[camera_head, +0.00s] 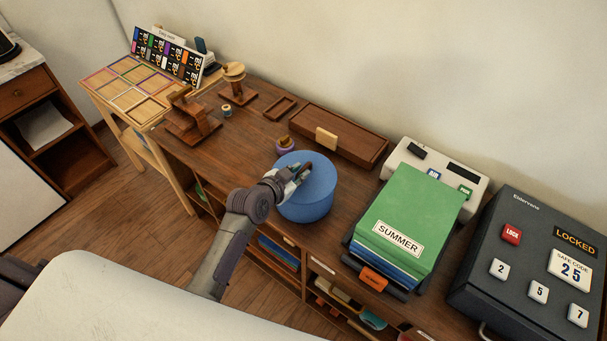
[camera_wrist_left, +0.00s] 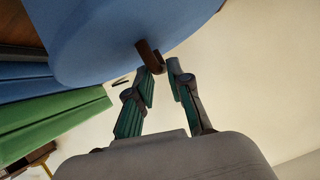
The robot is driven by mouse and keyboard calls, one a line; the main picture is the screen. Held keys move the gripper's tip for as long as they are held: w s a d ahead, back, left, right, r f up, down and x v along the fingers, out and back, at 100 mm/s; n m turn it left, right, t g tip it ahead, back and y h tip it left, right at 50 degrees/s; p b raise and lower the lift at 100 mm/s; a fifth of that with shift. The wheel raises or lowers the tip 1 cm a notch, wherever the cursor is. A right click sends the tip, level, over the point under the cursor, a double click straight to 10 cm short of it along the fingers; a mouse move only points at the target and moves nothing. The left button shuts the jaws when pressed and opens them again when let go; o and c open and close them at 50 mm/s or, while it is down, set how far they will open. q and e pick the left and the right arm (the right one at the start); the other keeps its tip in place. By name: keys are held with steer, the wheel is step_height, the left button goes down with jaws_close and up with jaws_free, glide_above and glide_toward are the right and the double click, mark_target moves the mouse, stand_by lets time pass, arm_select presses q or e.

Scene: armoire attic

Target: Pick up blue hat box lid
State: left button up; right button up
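The round blue hat box (camera_head: 306,207) stands on the wooden desk in the head view, with its blue lid (camera_head: 318,178) on top. In the left wrist view the lid (camera_wrist_left: 110,40) fills the upper left, with a brown handle (camera_wrist_left: 149,56) on it. My left gripper (camera_head: 301,172) is over the lid's top. In the left wrist view its fingertips (camera_wrist_left: 164,66) are close together at the handle, with a narrow space between them. Whether they grip the handle cannot be told. My right gripper is not in view.
A green SUMMER box (camera_head: 408,215) and a dark locked safe (camera_head: 530,265) stand to the right. Wooden stands (camera_head: 187,118) are at the left.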

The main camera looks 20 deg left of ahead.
mark_target(301, 170)
arm_select(q)
steer(key=x, duration=0.3)
steer(key=shift+w, duration=0.2)
steer(key=shift+s, duration=0.1)
jaws_close()
